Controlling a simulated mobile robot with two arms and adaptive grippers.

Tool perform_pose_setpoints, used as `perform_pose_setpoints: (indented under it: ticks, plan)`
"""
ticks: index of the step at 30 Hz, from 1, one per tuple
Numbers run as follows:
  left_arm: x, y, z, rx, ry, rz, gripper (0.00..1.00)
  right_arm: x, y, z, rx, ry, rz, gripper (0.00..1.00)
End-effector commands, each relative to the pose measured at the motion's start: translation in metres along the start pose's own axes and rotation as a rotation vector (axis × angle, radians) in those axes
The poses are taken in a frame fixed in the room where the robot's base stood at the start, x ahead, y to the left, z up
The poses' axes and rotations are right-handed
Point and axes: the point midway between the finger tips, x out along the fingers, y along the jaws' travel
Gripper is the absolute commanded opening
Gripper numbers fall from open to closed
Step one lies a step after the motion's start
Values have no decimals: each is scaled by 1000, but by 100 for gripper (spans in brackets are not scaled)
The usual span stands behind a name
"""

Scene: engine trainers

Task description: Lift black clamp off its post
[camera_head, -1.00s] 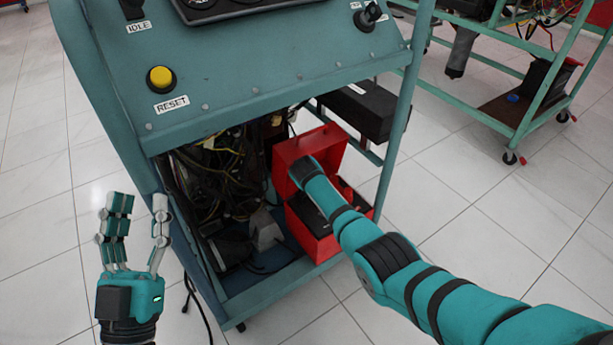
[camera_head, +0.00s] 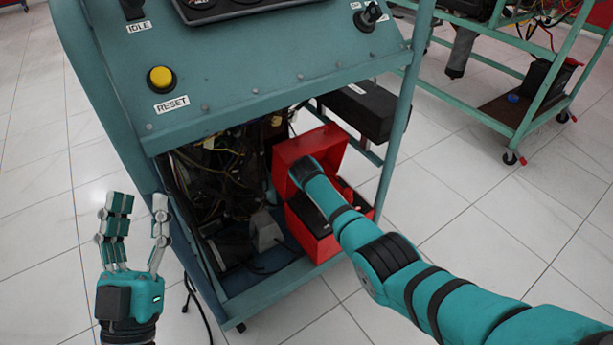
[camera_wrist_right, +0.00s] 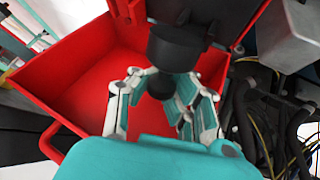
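A black part with a rounded knob (camera_wrist_right: 160,85), which looks like the black clamp, shows in the right wrist view above the red box. The fingers of my right gripper (camera_wrist_right: 165,92) stand on both sides of the knob. Whether they press on it I cannot tell. The post is not clearly visible. In the head view my right arm reaches to the open red box (camera_head: 316,238), and its gripper and the clamp are hidden there. My left gripper (camera_head: 137,208) is open and empty, fingers pointing up, left of the trainer.
The teal engine trainer (camera_head: 250,95) has a yellow reset button (camera_head: 160,79) and cables inside its lower bay. A black box (camera_head: 363,110) sits right of the bay. A frame post (camera_head: 400,130) stands close to my right arm.

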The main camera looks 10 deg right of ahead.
Motion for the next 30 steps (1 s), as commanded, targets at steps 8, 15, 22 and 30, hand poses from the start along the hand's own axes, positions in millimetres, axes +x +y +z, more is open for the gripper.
perform_pose_setpoints:
  ticks: [8,15,22,30]
  plan:
    - [0,0,-1,0,0,0,40,-6,-6,-14,3,27,-10,0]
    - [0,0,-1,0,0,0,40,-6,-6,-14,3,27,-10,0]
    - [0,0,-1,0,0,0,40,-6,-6,-14,3,27,-10,0]
    - [0,0,-1,0,0,0,40,-6,-6,-14,3,27,-10,5]
